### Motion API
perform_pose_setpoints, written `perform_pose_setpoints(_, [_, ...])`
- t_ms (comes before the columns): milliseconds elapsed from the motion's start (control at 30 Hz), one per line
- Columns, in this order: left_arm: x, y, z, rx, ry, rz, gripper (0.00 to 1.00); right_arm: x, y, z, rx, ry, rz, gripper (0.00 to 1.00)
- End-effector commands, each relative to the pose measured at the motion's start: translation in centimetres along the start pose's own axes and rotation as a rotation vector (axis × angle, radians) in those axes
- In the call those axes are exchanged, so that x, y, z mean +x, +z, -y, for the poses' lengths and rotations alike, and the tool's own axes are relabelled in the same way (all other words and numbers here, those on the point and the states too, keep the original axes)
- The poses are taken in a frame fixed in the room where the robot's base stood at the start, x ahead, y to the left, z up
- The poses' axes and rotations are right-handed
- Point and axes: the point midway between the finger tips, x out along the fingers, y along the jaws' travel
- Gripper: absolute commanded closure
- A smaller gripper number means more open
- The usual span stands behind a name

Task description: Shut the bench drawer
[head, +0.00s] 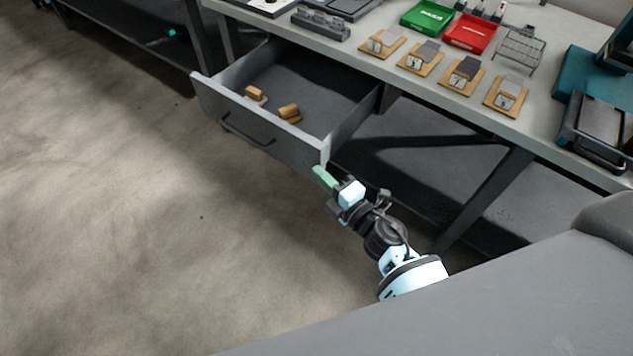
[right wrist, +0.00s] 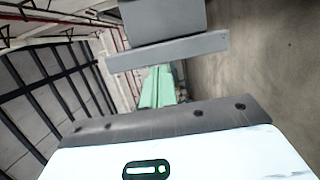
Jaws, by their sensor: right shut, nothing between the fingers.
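The grey bench drawer (head: 262,135) hangs open under the bench, pulled well out, with a dark bar handle (head: 246,131) on its front. Two small tan blocks (head: 289,112) lie inside it. My right gripper (head: 323,178), with green fingers, is shut and empty beside the right end of the drawer front. I cannot tell whether it touches it. In the right wrist view the green fingers (right wrist: 157,88) are together, with a grey panel (right wrist: 168,50) that looks like the drawer front just beyond them. My left gripper is not in view.
The bench top (head: 400,75) bears several wooden plates with grey blocks, a green tray (head: 428,17), a red tray (head: 470,33) and a wire rack (head: 520,47). A slanted bench leg (head: 487,200) stands right of my arm. The floor before the drawer is clear.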

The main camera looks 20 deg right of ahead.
Motion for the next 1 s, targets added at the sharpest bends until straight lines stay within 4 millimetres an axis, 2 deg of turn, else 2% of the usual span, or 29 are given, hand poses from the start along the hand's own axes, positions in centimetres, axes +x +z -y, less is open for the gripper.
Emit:
perform_pose_setpoints(33, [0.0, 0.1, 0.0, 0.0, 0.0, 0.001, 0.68, 0.3, 1.4, -0.1, -0.006, 0.0, 0.004, 1.0])
perform_pose_setpoints(367, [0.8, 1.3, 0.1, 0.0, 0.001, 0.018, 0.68, 2.4, 10.0, 0.1, -0.008, -0.001, 0.006, 1.0])
perform_pose_setpoints(700, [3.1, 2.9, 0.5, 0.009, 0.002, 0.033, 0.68, 4.6, 19.1, 0.4, -0.004, -0.002, 0.007, 1.0])
perform_pose_setpoints(1000, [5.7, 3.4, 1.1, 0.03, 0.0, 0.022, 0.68, 6.1, 25.2, 0.3, -0.002, -0.001, 0.006, 1.0])
